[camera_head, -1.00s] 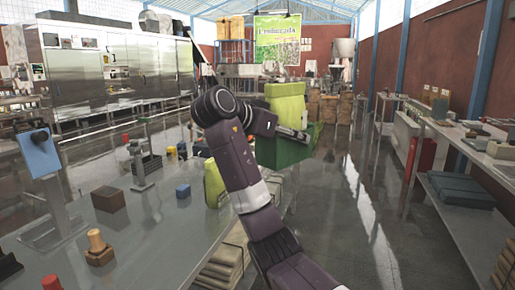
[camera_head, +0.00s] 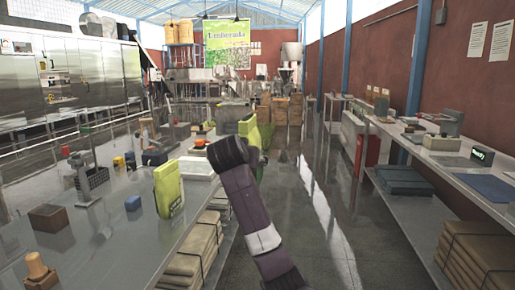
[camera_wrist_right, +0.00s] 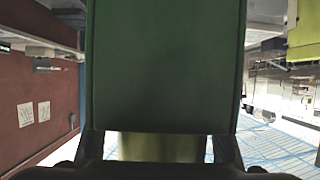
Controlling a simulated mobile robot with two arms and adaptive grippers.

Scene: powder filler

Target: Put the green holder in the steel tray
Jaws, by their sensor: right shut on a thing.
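The dark green holder (camera_wrist_right: 165,65) fills the middle of the right wrist view. My right gripper (camera_wrist_right: 160,146) is shut on its edge. My arm hides the gripper and most of the holder there. I cannot make out the steel tray for certain. My left gripper is not in view.
A long bench (camera_head: 430,160) runs along the right. The aisle floor between is clear.

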